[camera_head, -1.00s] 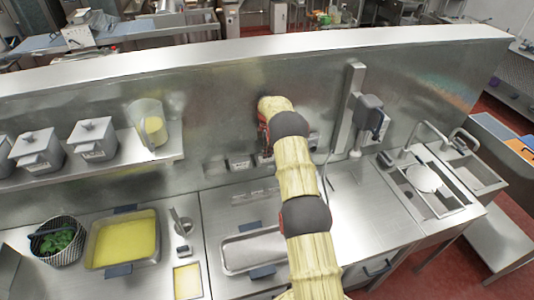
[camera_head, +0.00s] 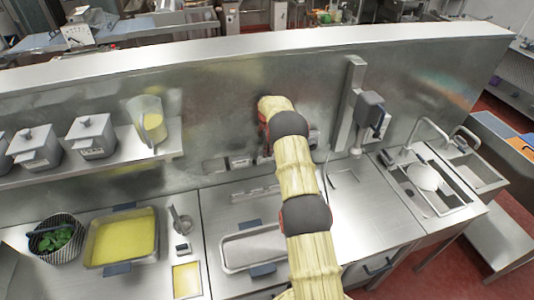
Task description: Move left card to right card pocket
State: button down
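My arm, in a yellowish sleeve with dark joints, reaches up the middle of the head view toward the steel back wall. My gripper is hidden behind the arm's far end, so its fingers cannot be seen. Small card pockets (camera_head: 238,162) sit low on the wall around the arm's end, some to its left and part of one to its right (camera_head: 314,140). The arm covers the stretch between them. The cards are too small and too covered to make out one by one, and I cannot tell whether one is held.
A shelf (camera_head: 160,155) with grey canisters (camera_head: 92,137) and a measuring jug (camera_head: 147,118) is on the left. Below are a tray of yellow liquid (camera_head: 122,238), a herb basket (camera_head: 55,240) and an empty pan (camera_head: 254,248). A wall-mounted device (camera_head: 370,115) and sink (camera_head: 428,187) are right.

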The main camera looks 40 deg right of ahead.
jog(key=c, duration=2)
grip_release()
jog(key=shift+o, duration=0.4)
jog(key=o, duration=0.4)
jog(key=shift+c, duration=0.2)
jog(key=shift+o, duration=0.5)
jog(key=shift+r+p, duration=0.7)
jog(key=shift+r, duration=2.8)
